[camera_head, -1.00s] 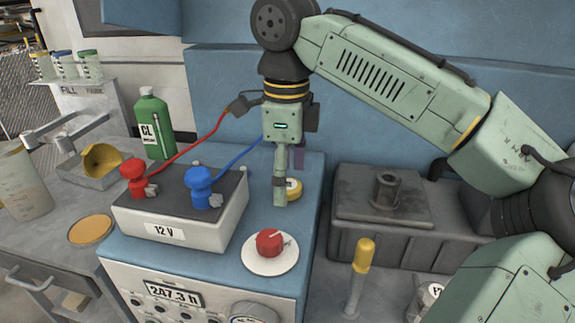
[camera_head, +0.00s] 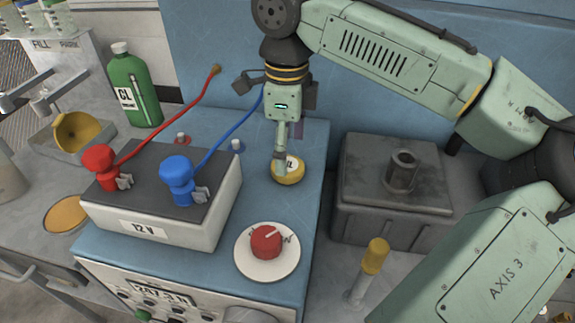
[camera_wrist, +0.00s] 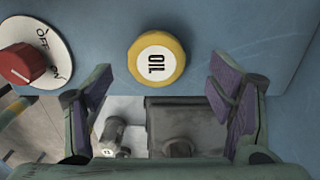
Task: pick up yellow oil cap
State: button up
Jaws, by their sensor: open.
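The yellow oil cap (camera_head: 290,177) is a round yellow disc with a white "OIL" label. It sits on the blue cabinet top, right of the battery. In the wrist view the oil cap (camera_wrist: 135,62) is at upper centre, just beyond the span between my fingertips. My gripper (camera_head: 281,163) points down and partly covers the cap's left side in the head view. In the wrist view my gripper (camera_wrist: 160,82) is open, its purple-padded fingers wide apart with nothing between them.
A red dial on a white plate (camera_head: 250,267) lies in front of the cap. The 12 V battery (camera_head: 150,232) with red and blue clamps stands left, a green bottle (camera_head: 128,88) behind it. A dark grey box (camera_head: 365,215) and a yellow-topped post (camera_head: 375,256) are right.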

jog(key=f+p, duration=0.1)
jog(key=f, duration=0.3)
jog(key=shift+s+f, duration=0.15)
jog(key=shift+s, duration=0.05)
jog(key=c, duration=1.2)
